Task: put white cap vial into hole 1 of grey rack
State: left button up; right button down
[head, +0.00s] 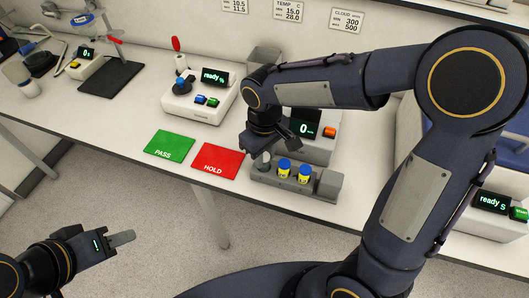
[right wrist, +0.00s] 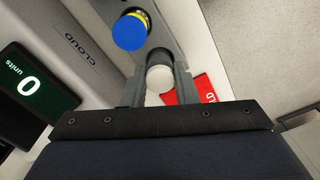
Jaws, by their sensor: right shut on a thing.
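The white cap vial (right wrist: 160,78) is between the fingers of my right gripper (right wrist: 158,88), which is shut on it. In the head view my right gripper (head: 266,150) is over the left end of the grey rack (head: 290,189). The vial's lower part is hidden, so I cannot tell whether it is in a hole or above one. Two blue-capped vials with yellow bands (head: 284,166) (head: 305,173) stand in the rack to its right. My left gripper (head: 122,238) is at the lower left, empty and away from the table; its finger gap is not clear.
A red HOLD mat (head: 216,161) and a green PASS mat (head: 169,145) lie left of the rack. A meter reading 0 (head: 312,148) stands directly behind the rack. A white "ready" device (head: 200,102) stands further back. The table's front edge is close to the rack.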

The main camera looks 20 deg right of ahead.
aim_at(267, 156)
jog(key=shift+f, duration=0.1)
jog(key=c, duration=1.1)
grip_release()
notch_tip(267, 156, up, 8)
jog(key=shift+f, duration=0.1)
jog(key=shift+s+d, duration=0.15)
jog(key=shift+d, duration=0.15)
jog(key=s+d+m+t+y, duration=0.1)
jog(key=s+d+m+t, duration=0.1)
jog(key=s, duration=0.3)
jog(key=s+d+f+m+t+y, duration=0.1)
jog(key=s+d+m, duration=0.2)
jog(key=s, duration=0.2)
jog(key=s+d+m+t+y, duration=0.1)
jog(key=s+d+m+t, duration=0.1)
jog(key=s, duration=0.3)
jog(key=shift+s+d+f+m+t+y, duration=0.2)
jog(key=shift+s+d+m+t+y, duration=0.15)
jog(key=shift+d, duration=0.4)
